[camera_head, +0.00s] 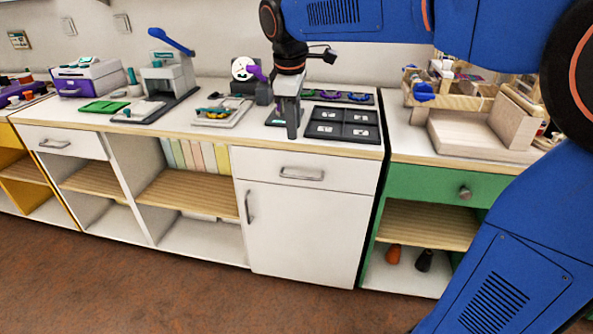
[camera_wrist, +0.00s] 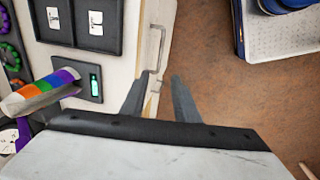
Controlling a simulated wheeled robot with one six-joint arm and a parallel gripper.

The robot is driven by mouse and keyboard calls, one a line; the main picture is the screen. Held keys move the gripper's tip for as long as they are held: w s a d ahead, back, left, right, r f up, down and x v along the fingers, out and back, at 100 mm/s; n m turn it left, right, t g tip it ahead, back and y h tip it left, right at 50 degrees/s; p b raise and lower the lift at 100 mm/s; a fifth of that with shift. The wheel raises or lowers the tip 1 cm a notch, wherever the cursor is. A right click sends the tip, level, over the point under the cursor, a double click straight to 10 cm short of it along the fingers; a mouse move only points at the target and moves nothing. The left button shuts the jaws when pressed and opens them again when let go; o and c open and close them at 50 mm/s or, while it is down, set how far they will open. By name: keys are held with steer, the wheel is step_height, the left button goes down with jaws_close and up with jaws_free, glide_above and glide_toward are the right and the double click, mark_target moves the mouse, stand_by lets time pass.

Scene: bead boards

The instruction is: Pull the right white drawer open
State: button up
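The right white drawer (camera_head: 335,178) is shut, its front flush under the worktop and above a white cupboard door. Its grey bar handle (camera_head: 301,174) is level; the handle also shows in the wrist view (camera_wrist: 158,45), beyond my fingertips. My gripper (camera_head: 292,136) points down at the worktop's front edge, above the drawer and slightly left of the handle in the head view. In the wrist view my gripper (camera_wrist: 160,78) has its two fingers apart. I see nothing held between them. The handle looks apart from the fingers, but the exact gap is unclear.
A black compartment tray (camera_head: 343,125) lies on the worktop right of my gripper. The cupboard door (camera_head: 300,230) has an upright handle. A left white drawer (camera_head: 62,142) is shut. A green drawer unit (camera_head: 435,183) stands at the right. The floor (camera_head: 190,290) in front is clear.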

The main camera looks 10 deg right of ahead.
glide_toward(296, 170)
steer(key=s+f, duration=0.1)
steer(key=f, duration=0.3)
steer(key=s+f, duration=0.1)
steer(key=f, duration=0.1)
steer(key=shift+s+f, duration=0.25)
steer(key=shift+s, duration=0.15)
jaws_close()
